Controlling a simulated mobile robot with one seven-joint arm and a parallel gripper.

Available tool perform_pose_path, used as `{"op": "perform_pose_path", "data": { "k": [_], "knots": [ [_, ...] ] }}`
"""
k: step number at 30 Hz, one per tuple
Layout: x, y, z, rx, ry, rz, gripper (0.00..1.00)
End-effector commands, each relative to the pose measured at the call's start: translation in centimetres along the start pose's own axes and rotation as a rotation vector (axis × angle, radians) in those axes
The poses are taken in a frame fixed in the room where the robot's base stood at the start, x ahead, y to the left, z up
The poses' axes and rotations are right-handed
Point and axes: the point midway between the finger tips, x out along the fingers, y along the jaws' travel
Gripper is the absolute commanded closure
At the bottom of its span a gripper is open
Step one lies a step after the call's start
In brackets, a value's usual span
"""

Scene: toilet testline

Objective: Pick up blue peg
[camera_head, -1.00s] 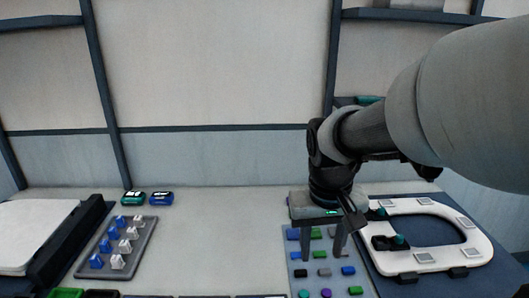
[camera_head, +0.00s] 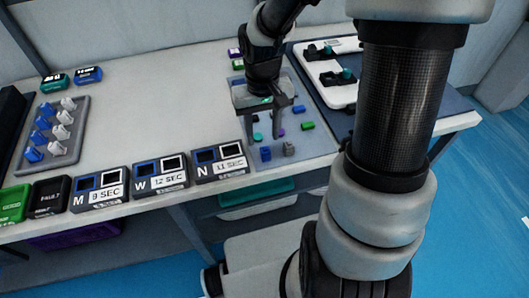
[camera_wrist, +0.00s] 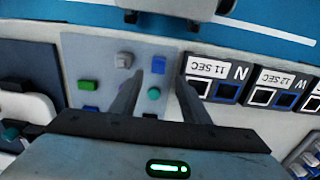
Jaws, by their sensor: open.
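Several small coloured pegs sit on a grey board (camera_head: 322,143). A blue peg (camera_head: 265,153) is near the board's front edge, beside a grey peg (camera_head: 289,148); another blue peg (camera_head: 299,109) is farther back. My gripper (camera_head: 264,120) points down over the board, open and empty, behind the front blue peg in the head view. In the wrist view my gripper (camera_wrist: 171,78) has its fingers apart, with a blue peg (camera_wrist: 158,65) close by the left fingertip and a teal peg (camera_wrist: 153,94) between the fingers. My gripper hides some pegs.
Timer boxes (camera_head: 160,178) marked M, W and N line the table's front edge. A grey rack (camera_head: 53,131) of blue and white pieces is at left. The middle of the table (camera_head: 150,105) is clear.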

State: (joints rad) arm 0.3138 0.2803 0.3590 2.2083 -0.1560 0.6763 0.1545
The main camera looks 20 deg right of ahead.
Motion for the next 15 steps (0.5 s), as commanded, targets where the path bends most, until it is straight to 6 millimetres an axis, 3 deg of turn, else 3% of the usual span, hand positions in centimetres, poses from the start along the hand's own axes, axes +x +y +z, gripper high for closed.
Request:
{"op": "perform_pose_path", "data": {
  "k": [15],
  "knots": [
    [5.5,0.4,0.4,0.0,-0.001,0.0,0.58]
  ]
}}
